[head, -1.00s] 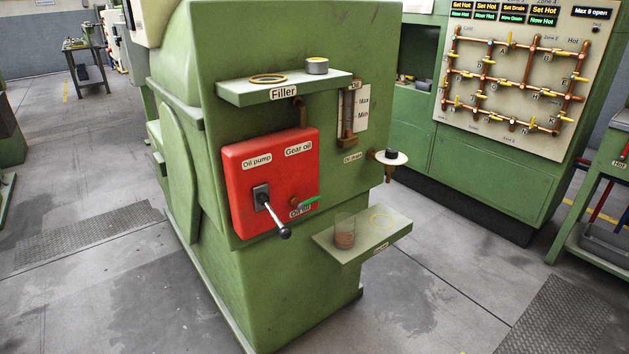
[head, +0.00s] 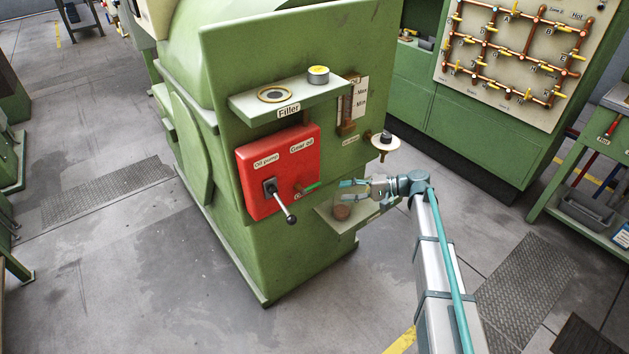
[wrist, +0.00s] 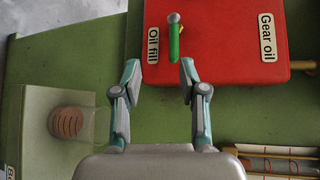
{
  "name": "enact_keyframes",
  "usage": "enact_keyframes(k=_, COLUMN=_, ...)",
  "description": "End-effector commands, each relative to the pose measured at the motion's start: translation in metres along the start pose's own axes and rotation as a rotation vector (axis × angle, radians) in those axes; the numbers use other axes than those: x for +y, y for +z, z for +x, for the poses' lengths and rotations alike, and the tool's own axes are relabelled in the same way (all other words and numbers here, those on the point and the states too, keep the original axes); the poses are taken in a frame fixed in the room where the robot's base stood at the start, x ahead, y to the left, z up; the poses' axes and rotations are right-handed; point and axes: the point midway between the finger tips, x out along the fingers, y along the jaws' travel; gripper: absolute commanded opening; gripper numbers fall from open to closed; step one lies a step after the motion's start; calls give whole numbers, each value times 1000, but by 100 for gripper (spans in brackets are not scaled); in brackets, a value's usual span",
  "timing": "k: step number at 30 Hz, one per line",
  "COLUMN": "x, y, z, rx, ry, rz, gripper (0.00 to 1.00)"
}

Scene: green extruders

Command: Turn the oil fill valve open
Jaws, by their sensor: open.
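The oil fill valve has a small green lever handle (head: 312,187) at the lower right of the red panel (head: 262,190). In the wrist view the green handle (wrist: 174,43) points toward my gripper, beside the "Oil fill" label. My gripper (head: 346,190) is to the right of the handle in the head view, open and empty. In the wrist view the fingertips of my gripper (wrist: 160,72) are spread, with the handle's near end ahead of the gap, closer to the right finger. I see no contact. The "Oil fill" label is hard to read in the head view.
A lower shelf (wrist: 30,125) with a glass (wrist: 72,122) of reddish-brown contents lies close to my gripper. The filler shelf (head: 250,108) juts out above, and a round drain cup (head: 385,143) is at the right.

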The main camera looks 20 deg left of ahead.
Motion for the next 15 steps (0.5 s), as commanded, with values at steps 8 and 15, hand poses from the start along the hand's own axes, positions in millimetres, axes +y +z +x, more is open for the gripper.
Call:
enact_keyframes(k=8, x=-16, y=-11, z=9, rx=42, ry=-78, rz=-6, gripper=42)
enact_keyframes(k=15, x=-19, y=-12, z=45, rx=40, ry=-75, rz=-4, gripper=42)
